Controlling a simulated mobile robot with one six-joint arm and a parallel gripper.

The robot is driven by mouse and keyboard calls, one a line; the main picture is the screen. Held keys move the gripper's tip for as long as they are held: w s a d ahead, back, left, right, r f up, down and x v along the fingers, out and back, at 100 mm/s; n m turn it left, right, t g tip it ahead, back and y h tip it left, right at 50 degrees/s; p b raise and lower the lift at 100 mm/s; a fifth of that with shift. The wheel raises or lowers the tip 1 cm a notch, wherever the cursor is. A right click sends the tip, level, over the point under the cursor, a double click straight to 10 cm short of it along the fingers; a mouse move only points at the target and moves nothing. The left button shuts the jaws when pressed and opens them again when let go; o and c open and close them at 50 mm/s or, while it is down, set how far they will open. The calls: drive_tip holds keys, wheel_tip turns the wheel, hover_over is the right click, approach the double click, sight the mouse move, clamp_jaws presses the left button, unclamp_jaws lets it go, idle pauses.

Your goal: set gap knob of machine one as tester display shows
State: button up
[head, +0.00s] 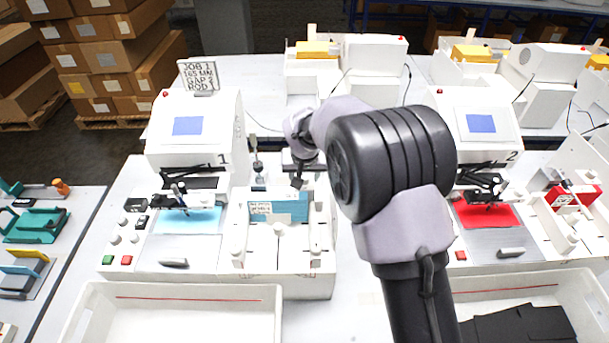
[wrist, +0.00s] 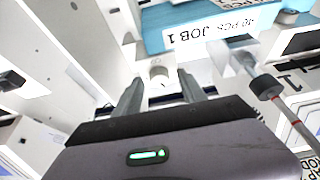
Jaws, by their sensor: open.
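Machine one (head: 195,140) is the white unit at left with a "1" on its front and a blue screen (head: 187,126). Its left panel carries several small pale knobs (head: 115,240) and a small dark box (head: 135,205); their labels are too small to read, so I cannot tell which is the gap knob. No tester display is readable. My gripper (head: 297,182) is to the right of machine one, above the white feeder unit. In the wrist view my gripper (wrist: 160,80) is open and empty, with a pale round knob (wrist: 159,73) beyond and between its fingers.
A blue block (head: 285,207) with a label stands in the feeder. A white bin (head: 180,291) stands in front; machine two (head: 475,125) is right.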

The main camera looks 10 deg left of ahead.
clamp_jaws()
drive_tip(key=shift+a+f+m+b, duration=0.15)
drive_tip(key=shift+m+b, duration=0.35)
drive_tip(key=shift+b, duration=0.4)
drive_tip(key=shift+m+h+b, duration=0.7)
drive_tip(key=shift+m+b, duration=0.4)
drive_tip(key=shift+b, duration=0.1)
drive_tip(key=m+h+b, duration=0.1)
drive_tip(key=m, duration=0.2)
drive_tip(key=shift+a+m+g+h, duration=0.1)
drive_tip(key=shift+m+g+h, duration=0.3)
drive_tip(key=shift+m, duration=0.8)
drive_tip(key=shift+r, duration=0.2)
